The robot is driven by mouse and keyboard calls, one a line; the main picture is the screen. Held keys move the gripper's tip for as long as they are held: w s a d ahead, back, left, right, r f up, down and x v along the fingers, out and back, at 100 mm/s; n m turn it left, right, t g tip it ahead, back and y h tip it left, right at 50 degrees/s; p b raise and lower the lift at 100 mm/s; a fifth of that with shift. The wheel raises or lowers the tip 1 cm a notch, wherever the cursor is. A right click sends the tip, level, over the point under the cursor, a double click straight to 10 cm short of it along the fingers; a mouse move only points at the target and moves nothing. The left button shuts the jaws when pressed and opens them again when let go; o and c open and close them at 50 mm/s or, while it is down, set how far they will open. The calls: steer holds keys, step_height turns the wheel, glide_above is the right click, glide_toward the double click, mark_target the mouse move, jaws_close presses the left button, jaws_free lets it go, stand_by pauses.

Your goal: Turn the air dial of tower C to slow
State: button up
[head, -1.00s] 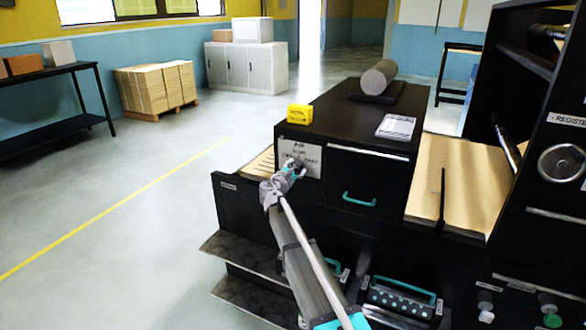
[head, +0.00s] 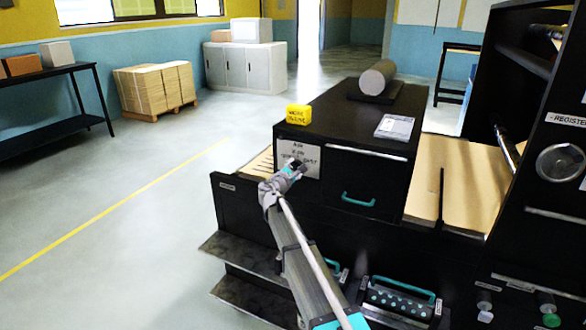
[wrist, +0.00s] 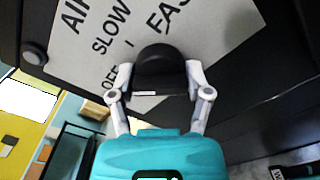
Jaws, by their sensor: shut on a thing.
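The air dial (wrist: 158,72) is a black round knob with a small white mark on its near edge. It sits on a white label plate (wrist: 222,30) that reads AIR, SLOW, OFF and FAST, the last word partly cut off. In the head view the plate (head: 311,152) is on the front of a black cabinet. My gripper (wrist: 152,84) has one finger on each side of the dial and is shut on it. In the head view my gripper (head: 296,166) is at the plate and hides part of the dial. I cannot tell which word the dial points to.
A black drawer with a teal handle (head: 358,199) is right of the plate. A yellow block (head: 298,114), a white paper (head: 395,127) and a grey roll (head: 378,77) are on the cabinet top. A ledge (head: 240,255) juts out at lower left.

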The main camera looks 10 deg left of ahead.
steer(key=m, duration=0.4)
steer(key=shift+w+a, duration=0.15)
steer(key=shift+m, duration=2.1)
steer(key=o, duration=1.2)
steer(key=shift+c, duration=0.2)
steer(key=shift+s, duration=0.25)
